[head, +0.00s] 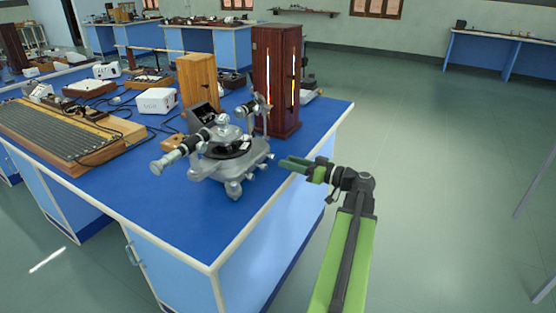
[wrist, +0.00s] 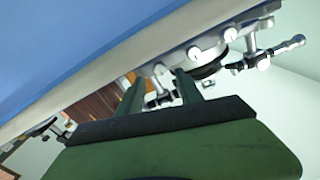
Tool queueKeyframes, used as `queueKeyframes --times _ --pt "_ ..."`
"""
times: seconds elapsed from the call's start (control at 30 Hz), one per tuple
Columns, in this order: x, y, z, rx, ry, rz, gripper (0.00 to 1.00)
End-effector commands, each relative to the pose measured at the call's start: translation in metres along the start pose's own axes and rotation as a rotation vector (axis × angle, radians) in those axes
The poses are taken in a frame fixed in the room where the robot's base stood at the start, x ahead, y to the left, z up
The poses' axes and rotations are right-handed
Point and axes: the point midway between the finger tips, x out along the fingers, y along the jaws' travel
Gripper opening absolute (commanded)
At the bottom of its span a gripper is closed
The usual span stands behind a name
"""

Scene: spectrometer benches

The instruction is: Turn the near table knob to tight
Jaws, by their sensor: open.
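The grey metal spectrometer (head: 228,160) stands upright on the blue bench, with a round dark table in its middle and several small silver knobs. A small silver knob (head: 271,156) sits on its right side, facing my gripper. I cannot tell for certain which knob is the near table knob or how tight it is. My gripper (head: 287,163) is open and empty, just right of the spectrometer and apart from it. In the wrist view, my gripper's two fingers (wrist: 158,90) point toward the spectrometer (wrist: 205,50), which appears tilted, with several silver knobs beyond the fingertips.
The blue bench (head: 165,215) has a pale edge below my gripper. A tall dark wooden cabinet (head: 276,80) stands behind the spectrometer. A white box (head: 156,101), a lighter wooden box (head: 196,82) and a long grating board (head: 65,130) stand to the left.

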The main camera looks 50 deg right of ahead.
Motion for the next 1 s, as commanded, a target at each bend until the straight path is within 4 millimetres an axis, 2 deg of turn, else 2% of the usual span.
queueKeyframes --times 0.03,0.1,0.23,0.6,0.9,1.0 --pt "0.012 0.000 0.000 0.000 -0.001 -0.004 0.43" --pt "0.025 0.000 0.000 0.000 -0.001 -0.002 0.43" --pt "0.041 0.000 0.000 0.000 -0.001 -0.001 0.43" --pt "0.048 -0.001 0.000 0.000 -0.001 -0.001 0.42" --pt "0.048 -0.001 0.000 0.000 -0.001 -0.002 0.02" --pt "0.048 -0.001 0.000 0.000 -0.001 -0.002 0.00"
